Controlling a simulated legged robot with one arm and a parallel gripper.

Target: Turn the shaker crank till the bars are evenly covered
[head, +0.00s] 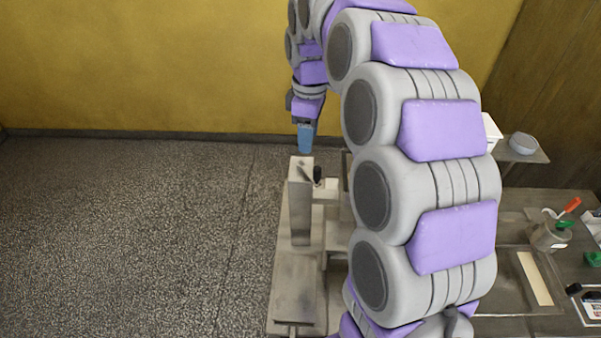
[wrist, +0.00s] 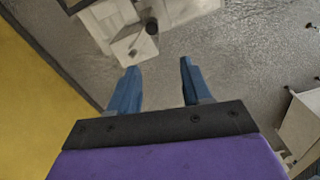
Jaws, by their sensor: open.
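My gripper (head: 305,148) points down above the top of a pale grey post (head: 300,210) in the head view. In the wrist view its two blue fingers (wrist: 158,68) are apart with nothing between them. A dark crank knob (head: 317,175) stands at the post's top, beside a thin dark lever. In the wrist view the knob (wrist: 151,26) lies beyond the fingertips, near the post top (wrist: 134,46), apart from both fingers. I cannot make out the bars or their covering; my arm hides much of the machine.
Right of my arm, a bench holds a pot of tools (head: 549,236), a tray with a pale strip (head: 535,279) and green items (head: 592,258). A bowl (head: 523,143) sits on a shelf behind. The speckled floor (head: 130,230) at left is clear; a yellow wall (head: 140,65) stands behind.

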